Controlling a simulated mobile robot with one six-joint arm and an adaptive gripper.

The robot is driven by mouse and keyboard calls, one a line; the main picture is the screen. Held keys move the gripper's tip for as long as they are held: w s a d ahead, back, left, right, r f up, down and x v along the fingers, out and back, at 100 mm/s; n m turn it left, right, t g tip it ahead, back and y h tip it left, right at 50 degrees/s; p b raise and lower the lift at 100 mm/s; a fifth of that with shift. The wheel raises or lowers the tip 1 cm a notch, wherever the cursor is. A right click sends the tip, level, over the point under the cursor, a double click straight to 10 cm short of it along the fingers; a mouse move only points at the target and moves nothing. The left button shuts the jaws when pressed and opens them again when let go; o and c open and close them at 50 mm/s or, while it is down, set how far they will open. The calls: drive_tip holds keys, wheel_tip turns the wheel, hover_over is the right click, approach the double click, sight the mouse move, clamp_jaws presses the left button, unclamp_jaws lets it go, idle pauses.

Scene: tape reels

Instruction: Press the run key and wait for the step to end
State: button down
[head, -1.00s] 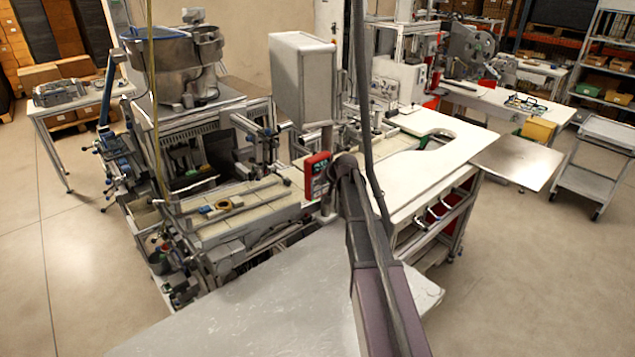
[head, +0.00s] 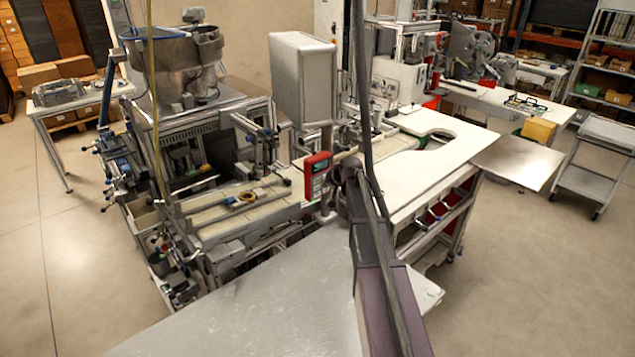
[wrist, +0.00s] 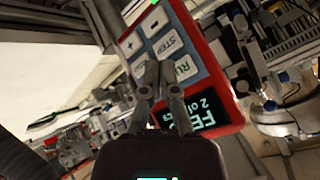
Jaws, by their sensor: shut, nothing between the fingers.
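The red control box (head: 317,176) hangs at the front of the machine. In the wrist view the red control box (wrist: 222,88) is tilted, with minus, plus, STEP and RUN keys. The RUN key (wrist: 186,69) is partly hidden behind a fingertip. Its lit display (wrist: 206,112) shows letters starting "FEE" and "2 of", the rest hidden. A green light (wrist: 156,2) shows at the top edge. My gripper (wrist: 160,75) is shut and empty, its tips in front of the RUN and STEP keys; I cannot tell whether they touch.
A grey cabinet (head: 303,78) stands above the control box. A white worktop (head: 440,160) is close to the right of my arm. The floor (head: 560,270) at right is clear.

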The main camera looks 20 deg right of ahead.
drive_tip(key=s, duration=0.1)
drive_tip(key=s+d, duration=0.1)
drive_tip(key=s, duration=0.2)
drive_tip(key=shift+s+d, duration=0.15)
drive_tip(key=shift+d, duration=0.2)
idle(0.7)
drive_tip(key=s+a+f+n+g+b, duration=0.1)
drive_tip(key=s+a+f+g, duration=0.1)
drive_tip(key=s+a, duration=0.4)
drive_tip(key=s+a+f+n+g+h+b, duration=0.1)
drive_tip(key=s+a+f+g, duration=0.2)
drive_tip(key=s, duration=1.1)
drive_tip(key=s+a+f+n+g+h+b, duration=0.1)
drive_tip(key=s+a+f+n+g, duration=0.1)
drive_tip(key=s+a, duration=0.7)
drive_tip(key=shift+s+a+f+g+b, duration=0.3)
drive_tip(key=shift+s+f+g, duration=0.45)
drive_tip(key=shift+f, duration=0.2)
idle(0.9)
drive_tip(key=shift+s, duration=0.15)
idle(0.3)
